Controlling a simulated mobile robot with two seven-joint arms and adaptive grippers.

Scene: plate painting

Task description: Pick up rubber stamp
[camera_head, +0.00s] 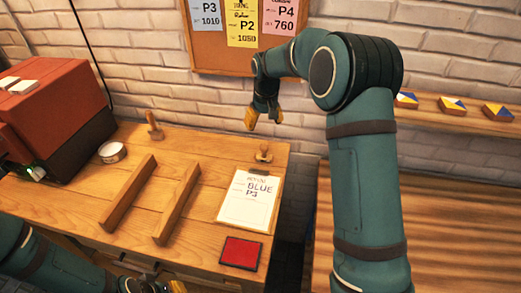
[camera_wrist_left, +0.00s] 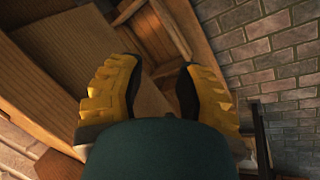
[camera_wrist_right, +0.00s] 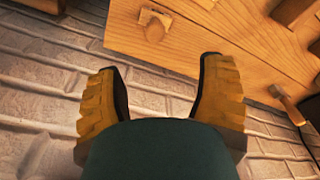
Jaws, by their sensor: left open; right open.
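Two small wooden-handled pieces that look like rubber stamps stand on the wooden desk (camera_head: 100,185). One wooden stamp (camera_head: 263,153) is at the back right corner, above the clipboard; it also seems to show in the right wrist view (camera_wrist_right: 155,25). The other wooden stamp (camera_head: 154,125) is at the back left, near the wall. I cannot tell which one is meant. My right gripper (camera_head: 264,116) is open and empty, above and behind the right stamp, apart from it. My left gripper (camera_wrist_left: 158,66) is open and empty, low at the desk's front edge.
A clipboard with a sheet (camera_head: 247,203) reading "BLUE P3" and a red ink pad (camera_head: 240,253) lie at the right. Two wooden rails (camera_head: 177,204) cross the desk's middle. A red machine (camera_head: 58,110) and a round tin (camera_head: 112,152) are left. A brick wall is behind.

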